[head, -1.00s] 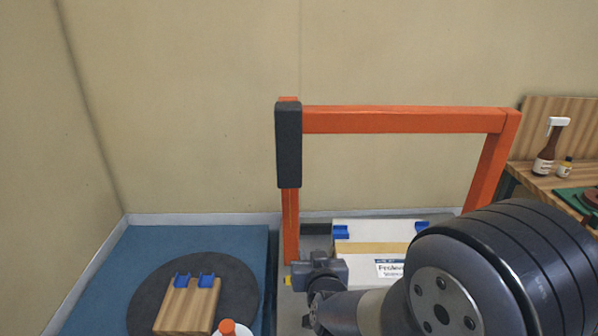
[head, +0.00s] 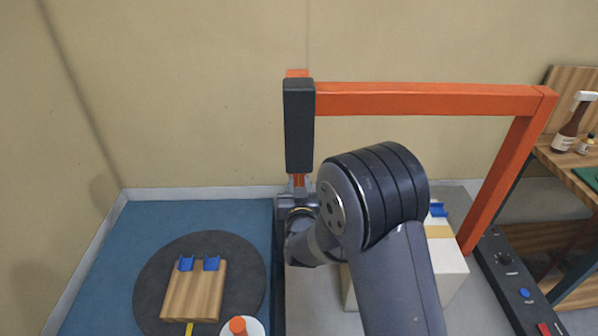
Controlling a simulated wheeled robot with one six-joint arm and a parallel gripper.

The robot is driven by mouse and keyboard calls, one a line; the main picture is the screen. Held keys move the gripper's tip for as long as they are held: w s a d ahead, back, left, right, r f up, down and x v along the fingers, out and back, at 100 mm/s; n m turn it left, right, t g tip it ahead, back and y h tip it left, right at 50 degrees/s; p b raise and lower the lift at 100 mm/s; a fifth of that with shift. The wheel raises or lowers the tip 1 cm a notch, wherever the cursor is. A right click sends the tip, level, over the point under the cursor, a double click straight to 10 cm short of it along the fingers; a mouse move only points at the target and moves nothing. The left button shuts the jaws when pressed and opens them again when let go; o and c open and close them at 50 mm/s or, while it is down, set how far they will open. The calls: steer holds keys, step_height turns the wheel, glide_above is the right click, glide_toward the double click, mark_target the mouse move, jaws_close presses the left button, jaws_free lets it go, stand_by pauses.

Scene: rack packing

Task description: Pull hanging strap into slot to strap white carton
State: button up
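The white carton (head: 455,278) stands under the orange strapping arch (head: 420,99), mostly hidden behind my arm. A tan band (head: 438,231) and a blue corner piece (head: 437,209) show on its top. The arch's left post carries a long dark block (head: 299,128). My gripper (head: 294,203) is at the foot of this post, left of the carton. It is small and partly covered by my wrist, so I cannot see whether its fingers are open or hold anything. I cannot make out the hanging strap or the slot.
Left is a blue surface (head: 222,217) with a dark round mat (head: 250,280), a wooden board (head: 208,288) with blue corner pieces, and an orange-capped item (head: 238,326). A control panel (head: 512,277) and a wooden shelf with bottles stand right.

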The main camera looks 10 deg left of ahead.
steer(key=shift+p+x, duration=0.3)
steer(key=shift+x, duration=1.35)
steer(key=shift+c, duration=0.3)
jaws_close()
